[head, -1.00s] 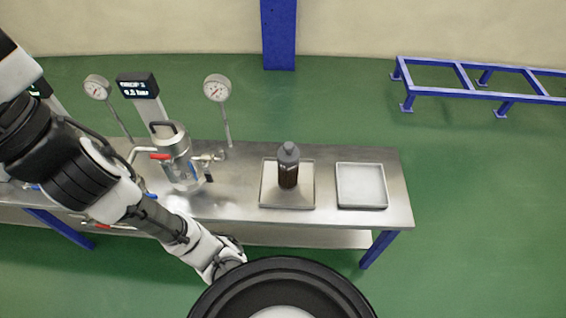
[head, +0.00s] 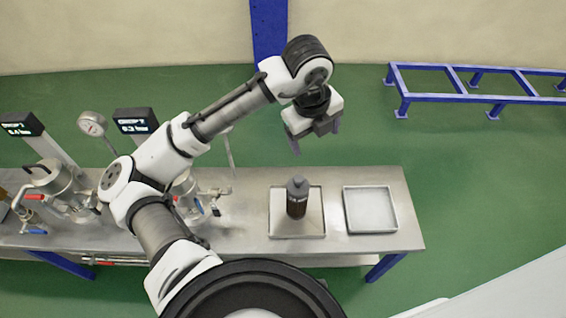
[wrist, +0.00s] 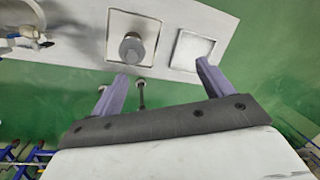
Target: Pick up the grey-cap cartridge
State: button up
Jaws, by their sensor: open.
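The grey-cap cartridge (head: 297,198) is a dark brown bottle with a grey cap. It stands upright on a square tray (head: 280,229) on the steel bench. In the wrist view the cartridge (wrist: 132,48) is seen from above, ahead of and between the two fingers. My gripper (head: 316,143) is open and empty. It is above and behind the bench's far edge, with its fingers pointing down, well apart from the cartridge. My gripper's spread fingers also show in the wrist view (wrist: 158,82).
An empty square tray (head: 370,210) lies right of the cartridge's tray. Steel vessels (head: 65,188) with valves, gauges (head: 92,123) and display posts (head: 135,121) stand to the left, partly hidden by my arm. A blue frame (head: 470,88) stands on the floor behind.

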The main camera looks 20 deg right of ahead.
aim_at(299, 178)
jog(key=a+f, duration=0.1)
jog(key=f, duration=0.2)
jog(key=a+f+y, duration=0.1)
jog(key=f, duration=0.3)
jog(key=s+a+f+m+g+y, duration=0.1)
jog(key=f, duration=0.2)
jog(key=shift+s+a+f, duration=0.1)
jog(key=shift+f, duration=0.1)
jog(key=shift+f+p, duration=0.3)
jog(key=shift+f, duration=2.55)
jog(key=c, duration=1.7)
